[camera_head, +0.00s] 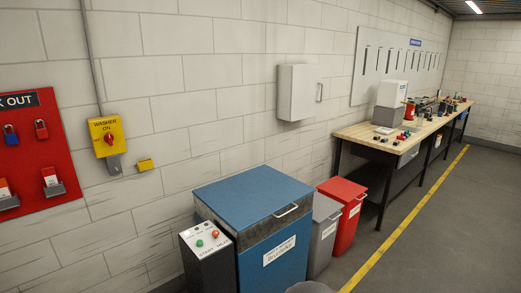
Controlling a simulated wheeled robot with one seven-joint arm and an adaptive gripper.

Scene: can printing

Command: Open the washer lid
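The blue washer (268,262) stands against the wall at the bottom middle of the head view. Its flat blue lid (250,197) lies closed on top, with a pale bar handle (287,211) at its front right edge. A dark control box (207,248) with a green and a red button stands against its left side. A yellow switch box (107,138) marked "WASHER ON", with a red knob, is on the wall to the left. My gripper is not in view.
A grey bin (324,232) and a red bin (345,212) stand close to the washer's right. A long workbench (350,134) holds small items. A red lockout board (35,150) and a wall cabinet (298,92) hang on the wall. Floor (455,225) is clear at right.

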